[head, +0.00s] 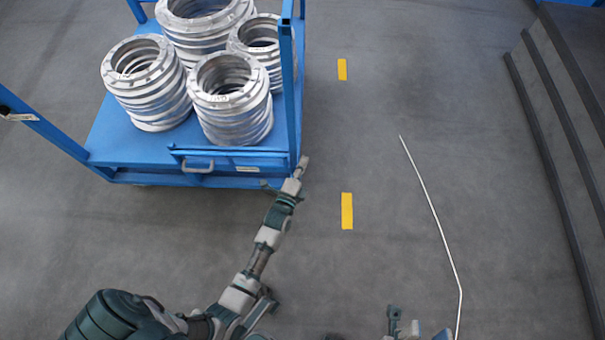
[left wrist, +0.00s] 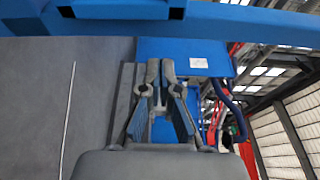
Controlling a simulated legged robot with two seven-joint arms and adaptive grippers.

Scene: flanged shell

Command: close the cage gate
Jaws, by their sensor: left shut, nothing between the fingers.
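The blue cage cart (head: 130,160) stands at the upper left of the head view and holds stacked silver flanged rings. A low blue front bar (head: 235,153) and a grey handle (head: 198,167) are on its near side. Which part is the gate, and how far it stands open, I cannot tell. My left gripper (head: 302,165) is shut and empty beside the cart's near right corner post (head: 290,85); contact is unclear. In the left wrist view its fingertips (left wrist: 160,68) are close together below a blue bar (left wrist: 230,27). My right gripper (head: 394,318) is partly seen at the bottom edge.
Several stacks of silver rings (head: 230,98) fill the cart bed. Another blue post (head: 40,122) rises at the left. Yellow floor marks (head: 347,211) and a thin white line (head: 432,212) lie right of the cart. Dark steps (head: 560,120) border the right. The floor between is clear.

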